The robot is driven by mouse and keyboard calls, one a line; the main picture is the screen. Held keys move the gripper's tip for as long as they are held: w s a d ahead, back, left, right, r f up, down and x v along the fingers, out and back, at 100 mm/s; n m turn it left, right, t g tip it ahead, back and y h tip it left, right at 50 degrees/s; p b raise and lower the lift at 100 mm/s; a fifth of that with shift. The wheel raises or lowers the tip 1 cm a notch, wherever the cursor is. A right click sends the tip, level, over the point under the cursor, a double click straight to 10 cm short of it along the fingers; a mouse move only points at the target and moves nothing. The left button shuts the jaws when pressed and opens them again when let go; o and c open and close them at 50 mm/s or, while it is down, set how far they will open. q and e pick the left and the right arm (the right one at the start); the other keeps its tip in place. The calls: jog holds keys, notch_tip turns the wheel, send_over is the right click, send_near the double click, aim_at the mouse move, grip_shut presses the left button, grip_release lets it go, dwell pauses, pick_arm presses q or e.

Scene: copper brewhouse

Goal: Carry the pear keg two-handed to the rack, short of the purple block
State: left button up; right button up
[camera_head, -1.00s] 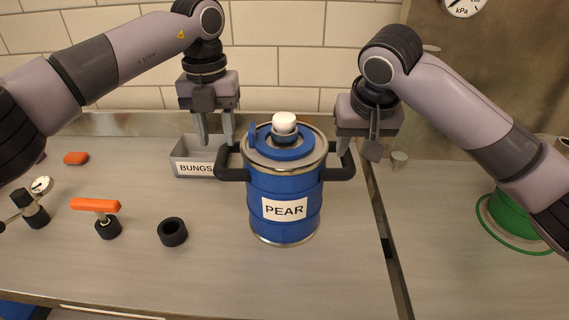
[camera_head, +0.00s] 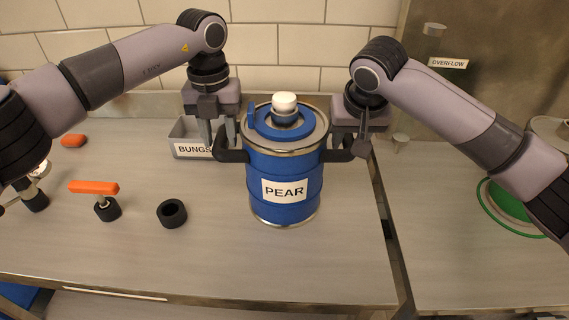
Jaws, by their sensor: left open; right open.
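The pear keg (camera_head: 284,208) is a blue upright keg with a steel rim, a white cap, a black handle on each side and a PEAR label. It stands on the steel bench. My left gripper (camera_head: 219,142) is open at the keg's left handle (camera_head: 231,156), fingers pointing down. My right gripper (camera_head: 350,145) is open at the right handle (camera_head: 338,155); its fingers are partly hidden, and I cannot tell whether it touches. Neither the rack nor the purple block shows in this view.
The grey BUNGS bin (camera_head: 190,151) stands behind the left handle. Right of a bench seam are a small metal cylinder (camera_head: 400,141) and a green coil (camera_head: 508,203).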

pick_arm(q)
jog(key=shift+f, duration=0.65)
pick_arm(e)
jog(key=shift+w+f, duration=0.2)
jog(key=shift+f, duration=0.4)
pick_arm(q)
grip_shut()
pick_arm(e)
grip_shut()
pick_arm(q)
jog(key=shift+r, duration=0.15)
pick_arm(e)
jog(key=shift+r, duration=0.2)
